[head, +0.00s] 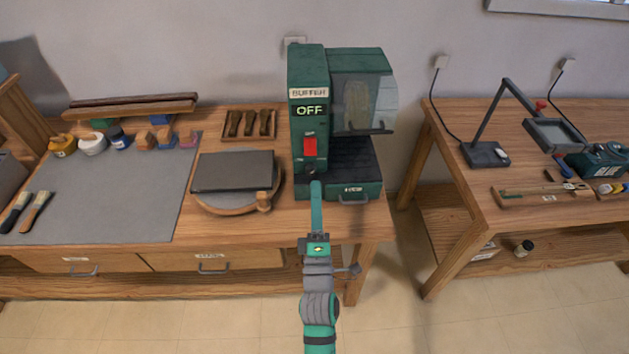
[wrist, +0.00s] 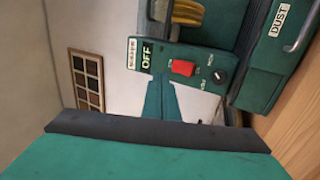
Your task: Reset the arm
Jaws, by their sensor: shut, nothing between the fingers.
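My gripper (head: 315,184) is on the end of my arm, raised in front of the green buffer machine (head: 308,65) at the right end of the left bench. Its fingers are shut together and empty. In the wrist view the teal fingers (wrist: 161,82) point toward the machine's front panel, just below the red switch (wrist: 183,68). The panel reads OFF. In the head view the red switch (head: 310,147) is above the fingertips. I cannot tell whether the fingertips touch the machine.
The left bench holds a turntable (head: 230,204) with a dark slab (head: 232,171), a grey mat (head: 110,205), brushes and several jars. A right bench (head: 520,215) carries a magnifier arm (head: 490,110) and tools. A floor gap separates the benches.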

